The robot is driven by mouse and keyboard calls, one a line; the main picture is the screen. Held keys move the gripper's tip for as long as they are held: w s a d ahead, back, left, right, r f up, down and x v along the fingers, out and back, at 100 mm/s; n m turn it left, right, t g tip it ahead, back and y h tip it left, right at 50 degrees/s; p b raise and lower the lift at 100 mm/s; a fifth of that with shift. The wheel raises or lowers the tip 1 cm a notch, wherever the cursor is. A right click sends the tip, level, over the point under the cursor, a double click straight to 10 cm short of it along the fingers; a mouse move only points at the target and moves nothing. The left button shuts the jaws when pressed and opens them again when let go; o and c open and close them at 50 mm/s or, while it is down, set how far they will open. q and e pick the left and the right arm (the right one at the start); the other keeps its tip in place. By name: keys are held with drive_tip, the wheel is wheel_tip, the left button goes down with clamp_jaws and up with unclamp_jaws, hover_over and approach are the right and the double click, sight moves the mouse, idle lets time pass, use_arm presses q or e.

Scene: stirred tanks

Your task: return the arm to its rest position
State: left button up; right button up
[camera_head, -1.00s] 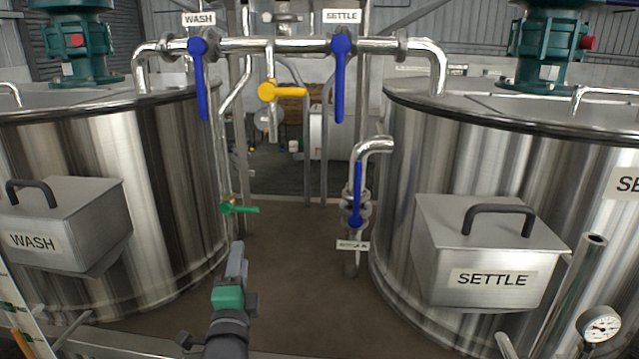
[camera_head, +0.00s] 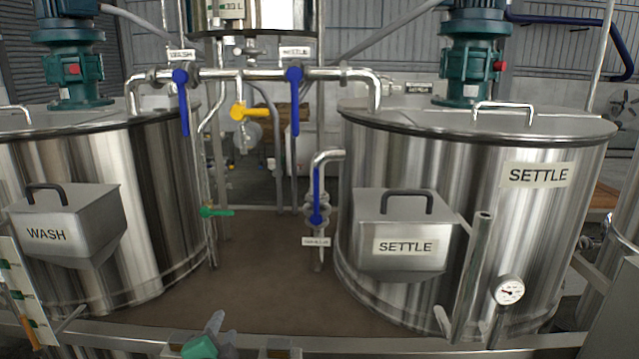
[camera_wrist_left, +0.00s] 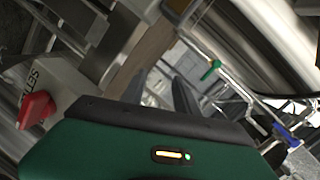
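My left gripper (camera_head: 216,322) shows at the bottom edge of the head view, with its grey fingers and green body partly cut off by the frame. It is low, near the metal rail in front of the tanks, and apart from the valves. In the left wrist view, its two dark fingers (camera_wrist_left: 160,90) stand apart above the green housing, with nothing seen between them. The fingers look open. My right gripper is in neither view.
The WASH tank (camera_head: 160,220) stands left and the SETTLE tank (camera_head: 500,190) right, each with a lidded box. A metal rail (camera_head: 400,341) crosses the front. Blue handles (camera_head: 295,100) and a yellow handle (camera_head: 250,112) hang from pipes between. A red knob (camera_wrist_left: 36,109) shows in the left wrist view.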

use_arm(q)
drive_tip(key=s+f+n+g+p, duration=0.1)
drive_tip(key=s+f+n+g, duration=0.3)
drive_tip(key=s, duration=0.4)
drive_tip(key=s+f+n+g+h+p, duration=0.1)
drive_tip(key=s+f+n+g, duration=0.3)
drive_tip(key=s, duration=0.5)
drive_tip(key=s+f+n+g+p, duration=0.2)
drive_tip(key=s+f+n+g, duration=0.2)
drive_tip(key=s+f, duration=0.2)
drive_tip(key=shift+s+f+g, duration=0.3)
drive_tip(key=shift+s+g, duration=0.1)
drive_tip(key=shift+s, duration=0.75)
drive_tip(key=shift+w+d, duration=0.1)
drive_tip(key=shift+d, duration=0.1)
